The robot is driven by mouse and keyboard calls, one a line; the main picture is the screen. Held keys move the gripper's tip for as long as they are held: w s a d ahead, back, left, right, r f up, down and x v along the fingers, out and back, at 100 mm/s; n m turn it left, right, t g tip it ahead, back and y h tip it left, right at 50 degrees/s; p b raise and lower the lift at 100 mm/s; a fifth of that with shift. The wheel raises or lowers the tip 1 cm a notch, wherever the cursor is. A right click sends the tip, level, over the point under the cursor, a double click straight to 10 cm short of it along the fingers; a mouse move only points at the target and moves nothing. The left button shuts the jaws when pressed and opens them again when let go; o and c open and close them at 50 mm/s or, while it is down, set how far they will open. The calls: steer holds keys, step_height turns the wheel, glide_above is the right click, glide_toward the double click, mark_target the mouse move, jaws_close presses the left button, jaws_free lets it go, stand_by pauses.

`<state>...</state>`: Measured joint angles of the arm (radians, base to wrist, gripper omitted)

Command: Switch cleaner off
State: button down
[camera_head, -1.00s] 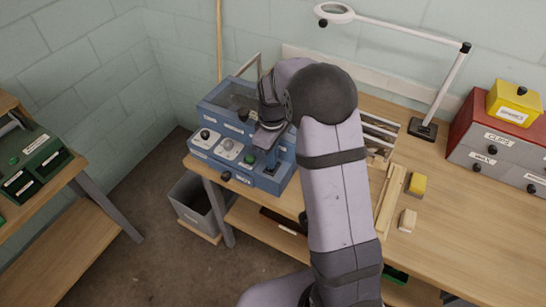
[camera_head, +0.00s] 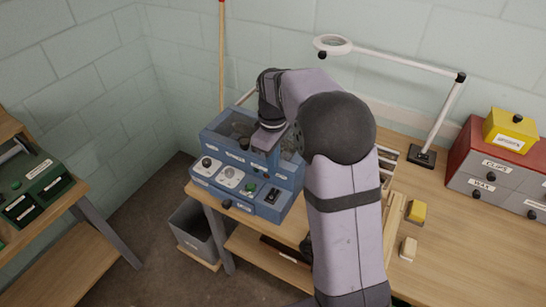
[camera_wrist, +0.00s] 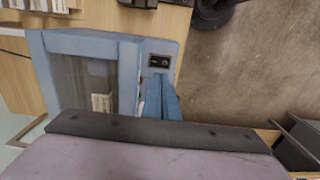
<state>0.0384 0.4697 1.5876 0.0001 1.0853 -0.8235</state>
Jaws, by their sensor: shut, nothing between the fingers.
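The cleaner is a blue box-shaped machine (camera_head: 229,204) at the left end of the bench, with a clear-windowed top and a sloped front panel. A black rocker switch (camera_head: 272,195) sits at the panel's right end; it also shows in the wrist view (camera_wrist: 159,62). I cannot tell which way the rocker is set. My gripper (camera_head: 265,158) is shut and empty above the panel, apart from the switch. My arm hides the machine's right rear part.
Dials and a green button (camera_head: 250,187) sit left of the switch. A grey bin (camera_head: 193,232) stands below. A magnifier lamp (camera_head: 424,152), a red-topped drawer unit (camera_head: 484,172), a yellow block (camera_head: 417,211) and a pale block (camera_head: 408,248) are right of my arm.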

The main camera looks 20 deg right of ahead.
steer(key=shift+r+b, duration=0.35)
steer(key=shift+r, duration=1.65)
steer(key=shift+f+b, duration=0.15)
steer(key=shift+b, duration=0.3)
steer(key=b, duration=0.3)
steer(key=shift+s+a+f, duration=0.15)
steer(key=shift+a+f, duration=0.05)
steer(key=shift+a, duration=0.05)
steer(key=shift+s+a+r+b, duration=0.15)
steer(key=shift+s+r+b, duration=0.1)
steer(key=shift+b, duration=0.75)
steer(key=shift+r, duration=0.1)
